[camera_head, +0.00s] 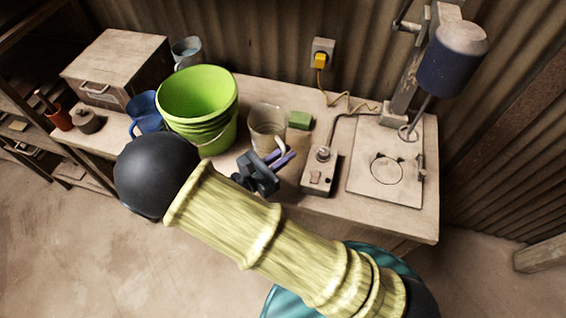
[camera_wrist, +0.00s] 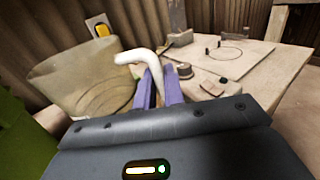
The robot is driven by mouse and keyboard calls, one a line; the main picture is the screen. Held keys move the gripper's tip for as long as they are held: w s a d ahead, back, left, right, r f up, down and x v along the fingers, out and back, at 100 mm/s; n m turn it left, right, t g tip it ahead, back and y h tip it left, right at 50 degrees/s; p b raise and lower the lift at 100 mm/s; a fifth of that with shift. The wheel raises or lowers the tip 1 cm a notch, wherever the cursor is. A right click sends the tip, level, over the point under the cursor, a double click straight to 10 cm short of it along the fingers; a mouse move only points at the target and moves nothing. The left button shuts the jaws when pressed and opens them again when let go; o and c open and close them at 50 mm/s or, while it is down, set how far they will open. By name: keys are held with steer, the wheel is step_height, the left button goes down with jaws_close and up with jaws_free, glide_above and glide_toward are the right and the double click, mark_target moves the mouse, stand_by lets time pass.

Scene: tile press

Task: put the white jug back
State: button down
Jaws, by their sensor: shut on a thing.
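The white jug (camera_head: 265,117) is a pale, dingy, see-through vessel at the middle of the bench, right of the green bucket. It looks upright in the head view. In the wrist view the jug (camera_wrist: 82,84) fills the left side, and its white handle (camera_wrist: 137,56) reaches toward my purple fingers. My gripper (camera_head: 283,155) comes from the front and is shut on the handle, as the wrist view also shows (camera_wrist: 160,73). The jug's base is partly hidden, and I cannot tell whether it touches the bench.
A lime green bucket (camera_head: 197,95) and a blue mug (camera_head: 145,112) stand left of the jug. A green block (camera_head: 300,120) lies behind it to the right. A control box (camera_head: 319,173) with a cable and the press plate (camera_head: 385,175) stand further right.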

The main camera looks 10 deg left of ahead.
steer(key=shift+f, duration=2.1)
steer(key=shift+f, duration=0.1)
steer(key=c, duration=1.5)
jaws_free()
steer(key=b+v, duration=0.2)
steer(key=v, duration=1)
